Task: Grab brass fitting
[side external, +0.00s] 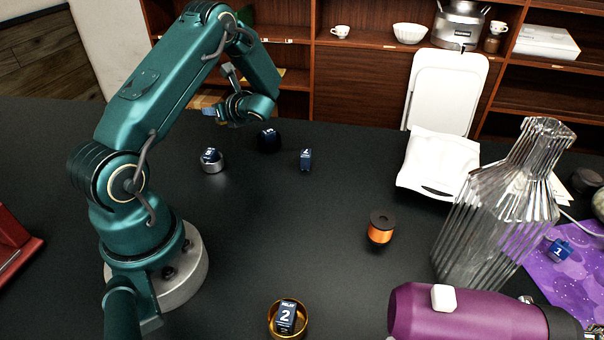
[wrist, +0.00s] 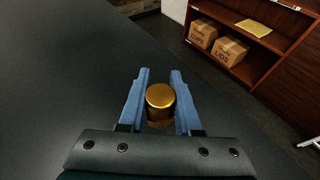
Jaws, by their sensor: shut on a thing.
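My gripper (wrist: 160,76) has two blue fingers, shut on the brass fitting (wrist: 160,96) in the wrist view. The fitting is a short gold cylinder with a round flat top, sitting between the fingers; its lower part is partly hidden. In the side external view my gripper (side external: 211,112) is at the far side of the black table, above the surface. The fitting is too small and covered there to make out clearly.
A blue relay marked 2 (side external: 286,316) sits in a brass-coloured cup (side external: 272,324) at the front. An orange spool (side external: 380,230) and glass carafe (side external: 490,215) are rightward.

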